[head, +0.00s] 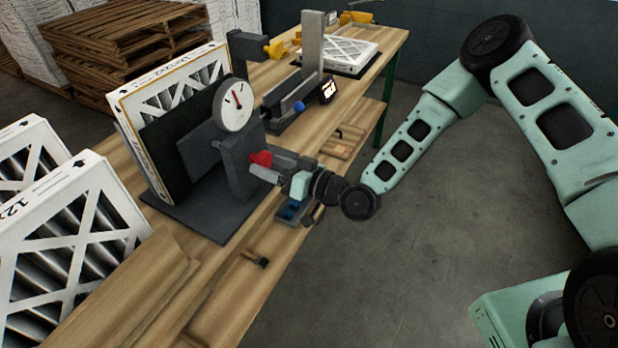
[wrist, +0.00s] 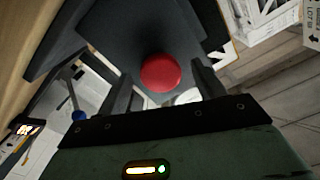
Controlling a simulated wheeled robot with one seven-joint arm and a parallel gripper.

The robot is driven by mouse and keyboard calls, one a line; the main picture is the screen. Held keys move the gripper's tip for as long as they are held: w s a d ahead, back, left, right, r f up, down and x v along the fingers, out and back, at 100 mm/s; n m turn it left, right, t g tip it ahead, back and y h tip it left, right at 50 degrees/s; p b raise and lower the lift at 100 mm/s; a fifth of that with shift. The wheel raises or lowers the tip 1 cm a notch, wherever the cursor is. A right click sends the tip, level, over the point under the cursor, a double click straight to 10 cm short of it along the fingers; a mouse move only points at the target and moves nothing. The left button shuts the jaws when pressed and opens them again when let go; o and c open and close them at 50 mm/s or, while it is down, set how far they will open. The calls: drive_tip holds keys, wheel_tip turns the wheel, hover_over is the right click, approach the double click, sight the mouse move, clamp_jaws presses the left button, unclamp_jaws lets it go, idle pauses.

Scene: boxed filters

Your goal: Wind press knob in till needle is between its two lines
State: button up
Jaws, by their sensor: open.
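The press (head: 238,165) stands on a dark base plate on the wooden workbench. Its round white gauge (head: 233,104) sits on top, with a red needle pointing roughly up; the two lines are too small to tell. A red knob (head: 261,159) sticks out of the press's near side and shows as a red disc (wrist: 160,72) in the wrist view. My gripper (head: 272,168) is at the knob. In the wrist view its two dark fingers (wrist: 164,88) stand apart on either side of the knob. I cannot tell whether they touch it. A boxed filter (head: 172,115) stands upright behind the press's dark plate.
White boxed filters (head: 75,225) stand at the left. A dark fixture with a blue knob (head: 298,107) and a small lit display (head: 328,90) is farther along the bench (head: 200,265).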

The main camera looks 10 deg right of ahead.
drive_tip(key=b+v, duration=0.4)
drive_tip(key=v, duration=1.2)
drive_tip(key=shift+b, duration=0.4)
drive_tip(key=shift+d+f, duration=0.1)
